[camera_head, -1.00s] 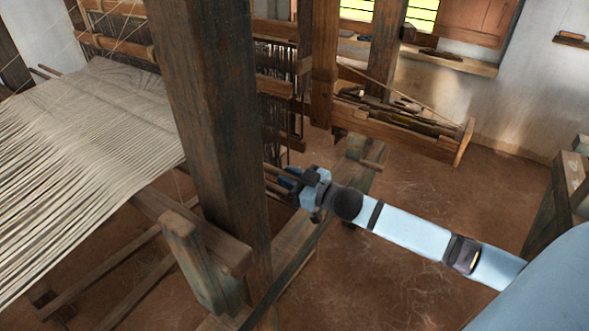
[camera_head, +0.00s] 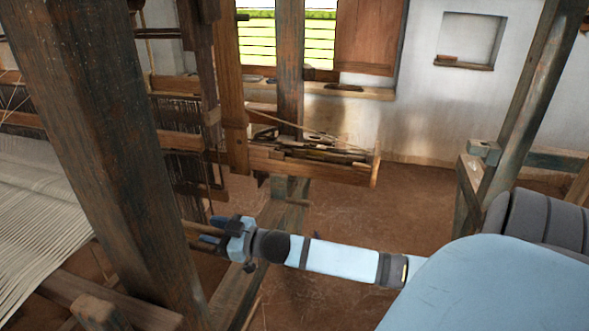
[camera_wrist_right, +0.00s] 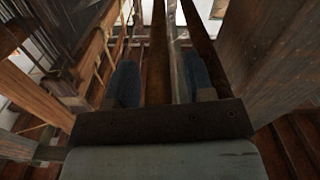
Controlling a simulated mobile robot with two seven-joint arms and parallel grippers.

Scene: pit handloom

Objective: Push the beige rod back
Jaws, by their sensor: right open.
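My right gripper (camera_head: 213,231) is open beside the loom, just right of the big dark post. Two thin rods (camera_head: 194,229) show between the post and its blue fingers; their far ends are hidden behind the post. In the right wrist view, the fingers (camera_wrist_right: 162,82) stand apart on either side of a brown bar (camera_wrist_right: 157,55) and a paler, beige-looking rod (camera_wrist_right: 176,50), both running away from the gripper. I cannot tell whether a finger touches either one. My left gripper is not in view.
The thick wooden post (camera_head: 105,130) stands close left of the gripper. The white warp (camera_head: 35,205) spreads at the left. A wooden trough of sticks (camera_head: 315,170) is behind. Bare floor (camera_head: 350,215) lies to the right.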

